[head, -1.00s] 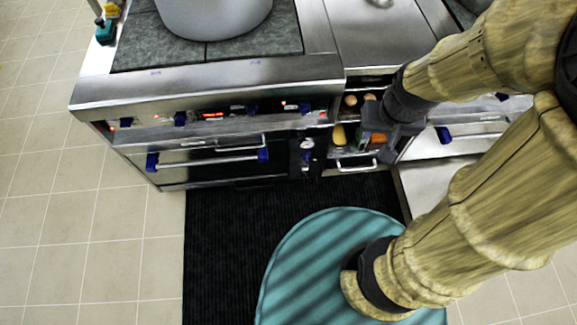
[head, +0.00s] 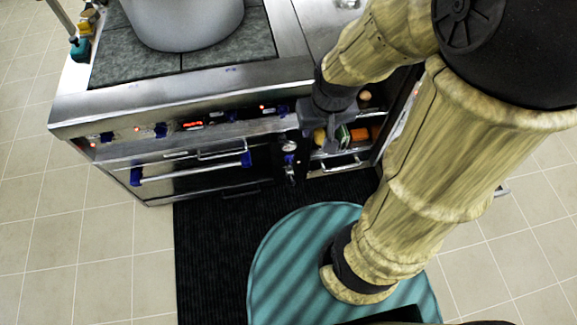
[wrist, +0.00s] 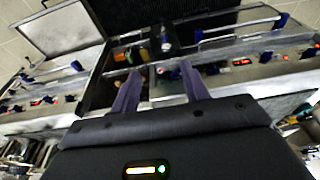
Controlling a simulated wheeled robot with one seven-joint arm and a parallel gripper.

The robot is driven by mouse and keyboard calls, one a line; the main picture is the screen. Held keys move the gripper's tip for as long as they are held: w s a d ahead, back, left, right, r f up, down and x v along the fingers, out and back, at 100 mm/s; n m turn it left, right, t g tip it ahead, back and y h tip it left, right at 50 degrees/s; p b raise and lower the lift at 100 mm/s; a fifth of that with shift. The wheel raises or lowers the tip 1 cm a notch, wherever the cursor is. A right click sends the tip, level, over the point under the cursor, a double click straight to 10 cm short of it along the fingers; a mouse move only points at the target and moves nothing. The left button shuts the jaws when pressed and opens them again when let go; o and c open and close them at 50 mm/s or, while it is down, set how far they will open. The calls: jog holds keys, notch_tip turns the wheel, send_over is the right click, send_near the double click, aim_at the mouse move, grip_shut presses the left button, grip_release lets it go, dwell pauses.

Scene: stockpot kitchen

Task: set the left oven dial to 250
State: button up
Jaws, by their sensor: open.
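The oven's front panel (head: 215,133) runs along the stove's front in the head view. It carries several blue dials, among them a far-left dial (head: 107,137), a second dial (head: 161,130) and one near the right end (head: 283,110). A red lit display (head: 192,125) sits between them. The dial settings are too small to read. My gripper (head: 325,124) is in front of the open drawer, just right of the panel's right end. In the wrist view my gripper (wrist: 160,78) shows two spread fingers with nothing between them. The oven panel (wrist: 262,60) lies to their right there.
A large pot (head: 185,25) stands on the stove top. A blue-ended oven door handle (head: 190,170) projects below the panel. An open drawer (head: 345,165) holding food is under my gripper.

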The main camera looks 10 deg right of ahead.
jog(key=shift+o, duration=0.9)
jog(key=shift+w+f, duration=0.15)
jog(key=shift+f, duration=0.2)
jog(key=w+f+n+t+h+b, duration=0.25)
jog(key=w+f+b, duration=0.25)
jog(key=f+b, duration=0.9)
jog(key=w+f+n+t+h+b, duration=0.1)
jog(key=w+f+n+b, duration=0.55)
jog(key=f, duration=1.35)
jog(key=w+f+t+h+b, duration=0.2)
jog(key=w+f+b, duration=0.2)
jog(key=f+b, duration=1.1)
notch_tip(320, 180, down, 28)
jog(key=s+a+n+t+y+b, duration=0.2)
jog(key=n+t+b, duration=1.2)
jog(key=n+b, duration=0.8)
jog(key=b, duration=0.3)
jog(key=shift+s+a+f+n, duration=0.15)
jog(key=shift+s+a+n, duration=0.05)
jog(key=shift+a+n, duration=0.2)
jog(key=shift+w, duration=0.1)
